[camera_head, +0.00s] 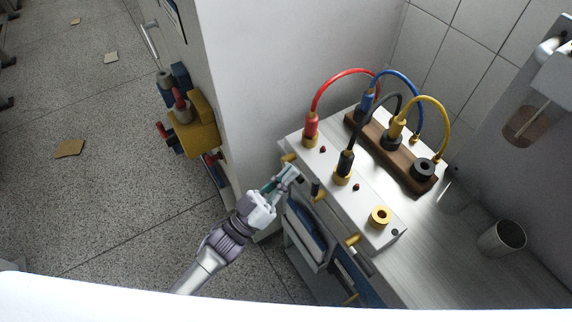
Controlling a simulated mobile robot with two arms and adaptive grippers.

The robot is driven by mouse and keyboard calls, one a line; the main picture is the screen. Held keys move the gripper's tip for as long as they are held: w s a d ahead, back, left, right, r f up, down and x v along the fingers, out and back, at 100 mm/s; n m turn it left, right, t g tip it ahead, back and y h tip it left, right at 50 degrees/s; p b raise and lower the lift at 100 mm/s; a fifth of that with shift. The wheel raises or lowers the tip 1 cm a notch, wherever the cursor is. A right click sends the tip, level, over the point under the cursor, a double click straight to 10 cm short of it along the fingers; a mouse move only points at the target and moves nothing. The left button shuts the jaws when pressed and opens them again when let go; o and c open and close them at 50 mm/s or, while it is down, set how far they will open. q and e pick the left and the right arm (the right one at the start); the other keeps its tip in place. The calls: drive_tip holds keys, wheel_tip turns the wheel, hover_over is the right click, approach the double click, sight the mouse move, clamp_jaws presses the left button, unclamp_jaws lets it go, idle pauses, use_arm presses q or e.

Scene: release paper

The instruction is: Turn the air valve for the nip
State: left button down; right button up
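My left gripper (285,176) reaches up from the lower left, with its fingers at the near left corner of a white box (325,165). Its tips are close to a small brass knob (290,157) on the box's front edge; I cannot tell whether they touch. The finger gap is too small to read. Another brass knob (352,239) sticks out further along that edge. A yellow fitting (196,131) with red and blue parts is on the white cabinet side to the left. Which of these is the air valve is not clear. My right gripper is not in view.
A metal cup (501,239) stands on the grey counter at right. A white cabinet (262,70) rises behind my gripper.

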use_arm(q)
drive_tip(key=shift+s+d+f, duration=0.1)
drive_tip(key=shift+s+f, duration=0.1)
drive_tip(key=shift+f, duration=0.15)
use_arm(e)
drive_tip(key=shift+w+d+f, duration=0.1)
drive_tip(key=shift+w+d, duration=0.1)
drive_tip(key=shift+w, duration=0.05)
use_arm(q)
drive_tip(key=shift+f, duration=0.15)
wheel_tip(320, 180, up, 4)
drive_tip(key=r+p, duration=0.1)
drive_tip(key=p, duration=0.3)
drive_tip(key=w+b+v, duration=0.1)
drive_tip(key=b+v, duration=0.2)
drive_tip(key=v, duration=0.8)
drive_tip(key=shift+a+f, duration=0.25)
drive_tip(key=shift+a, duration=0.1)
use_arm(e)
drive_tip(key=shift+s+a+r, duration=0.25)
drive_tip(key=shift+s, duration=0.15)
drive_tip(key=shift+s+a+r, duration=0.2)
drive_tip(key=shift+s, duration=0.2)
